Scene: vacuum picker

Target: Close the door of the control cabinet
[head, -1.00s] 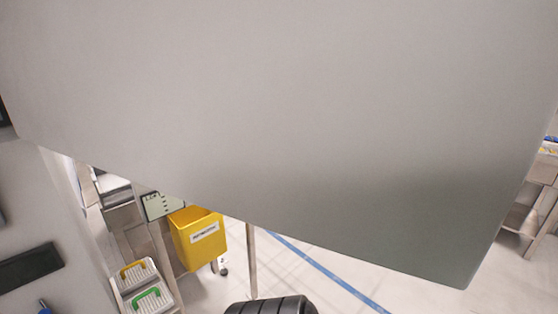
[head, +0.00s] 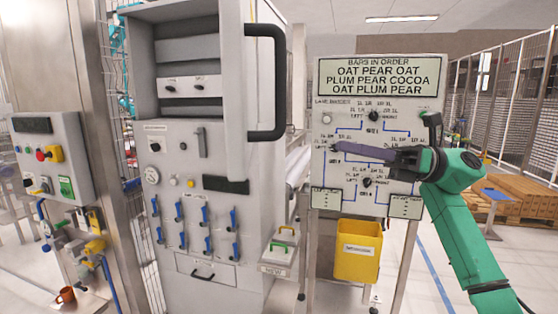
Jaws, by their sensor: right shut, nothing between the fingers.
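The grey control cabinet (head: 215,225) stands left of centre. Its upper compartment (head: 187,48) is exposed, with shelves and a small switch panel inside. A tall grey panel, which looks like the door (head: 236,70) seen nearly edge-on, stands at the compartment's right side. A large black handle (head: 279,80) juts from it to the right. My right gripper (head: 345,149), on a green arm from the right, is shut and empty. Its dark fingers point left, in front of the lane board and right of the handle, apart from it. My left gripper is not in view.
A sign board with switches (head: 395,75) stands behind my right gripper. A yellow bin (head: 358,262) hangs below it. A smaller control box (head: 85,135) is at the left. Blue-handled valves (head: 207,216) line the cabinet front. Fencing and pallets are at the right.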

